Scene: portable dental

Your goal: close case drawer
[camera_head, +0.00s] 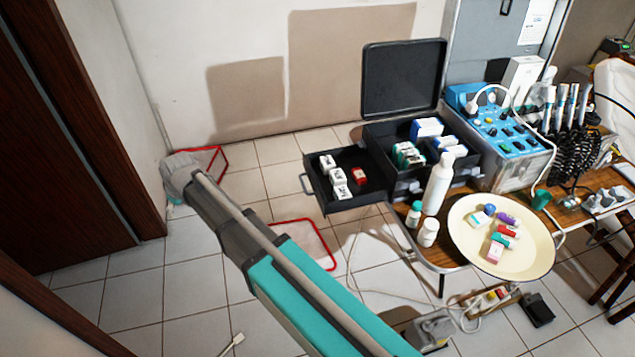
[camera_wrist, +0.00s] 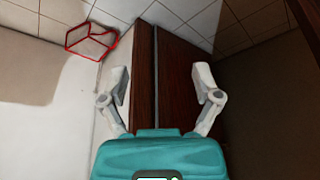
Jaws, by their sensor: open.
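The case (camera_head: 397,133) is black with its lid (camera_head: 402,79) raised, standing on the wooden table. Its drawer (camera_head: 345,203) is pulled out to the left, with a metal handle (camera_head: 306,184) on its outer face. Several white boxes and a red one lie in the drawer. In the head view my arm reaches to the upper left, well left of the drawer; the fingertips are not clear there. In the wrist view my gripper (camera_wrist: 161,85) is open and empty, facing a brown wooden door (camera_wrist: 177,80). The case and drawer are not in the wrist view.
A cream round tray (camera_head: 465,243) with small boxes, white bottles (camera_head: 438,184) and a blue dental unit (camera_head: 497,128) share the table (camera_head: 437,258). Red-framed items (camera_head: 301,241) stand on the tiled floor. Floor left of the drawer is mostly clear.

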